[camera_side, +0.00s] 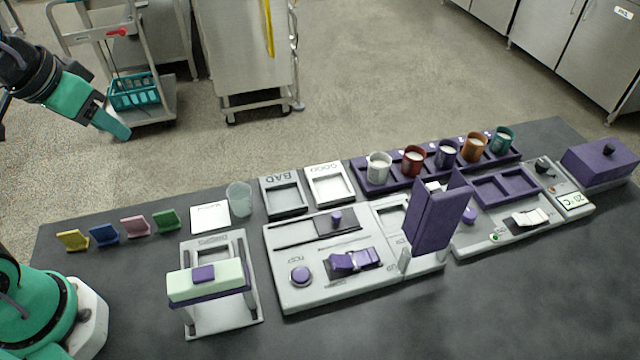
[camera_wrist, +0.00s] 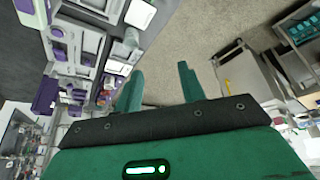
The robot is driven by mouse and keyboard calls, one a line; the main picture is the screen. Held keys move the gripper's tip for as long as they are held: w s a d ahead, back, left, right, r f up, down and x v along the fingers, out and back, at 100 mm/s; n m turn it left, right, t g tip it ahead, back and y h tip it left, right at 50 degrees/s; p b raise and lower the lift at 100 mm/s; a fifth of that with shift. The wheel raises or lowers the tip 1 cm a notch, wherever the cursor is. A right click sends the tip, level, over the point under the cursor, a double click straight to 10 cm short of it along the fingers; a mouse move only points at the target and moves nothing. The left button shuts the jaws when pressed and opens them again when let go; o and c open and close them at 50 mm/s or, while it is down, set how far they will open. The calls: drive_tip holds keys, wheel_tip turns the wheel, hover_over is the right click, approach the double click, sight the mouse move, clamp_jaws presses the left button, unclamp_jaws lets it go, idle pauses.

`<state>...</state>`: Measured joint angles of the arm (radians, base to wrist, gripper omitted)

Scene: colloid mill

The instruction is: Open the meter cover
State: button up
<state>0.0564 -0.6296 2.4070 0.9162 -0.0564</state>
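A purple box-shaped cover (camera_side: 598,165) with a small black knob on top sits at the far right end of the bench, beside a small temperature display. It looks shut, and what is under it is hidden. I take it for the meter cover, though no label confirms this. My gripper (camera_side: 114,128) is raised at the upper left of the side view, far from the cover. In the wrist view my gripper (camera_wrist: 160,68) has its two teal fingers apart with nothing between them.
A dark bench (camera_side: 360,325) carries a grey control panel (camera_side: 290,250) with an upright purple panel (camera_side: 438,222). Several cups stand in a purple rack (camera_side: 362,178) behind. A pale-green-topped press (camera_side: 210,280) and several coloured tags are at left. Front right bench is clear.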

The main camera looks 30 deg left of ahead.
drive_tip(key=w+d+g, duration=0.2)
drive_tip(key=w+d, duration=0.5)
drive_tip(key=w, duration=0.1)
drive_tip(key=g, duration=0.3)
hover_over(336, 214)
wheel_tip(336, 214, down, 14)
drive_tip(key=shift+a+r, duration=0.1)
drive_tip(key=shift+a, duration=0.05)
drive_tip(key=shift+d+f, duration=0.2)
drive_tip(key=shift+d, duration=0.05)
drive_tip(key=shift+f, duration=3.9)
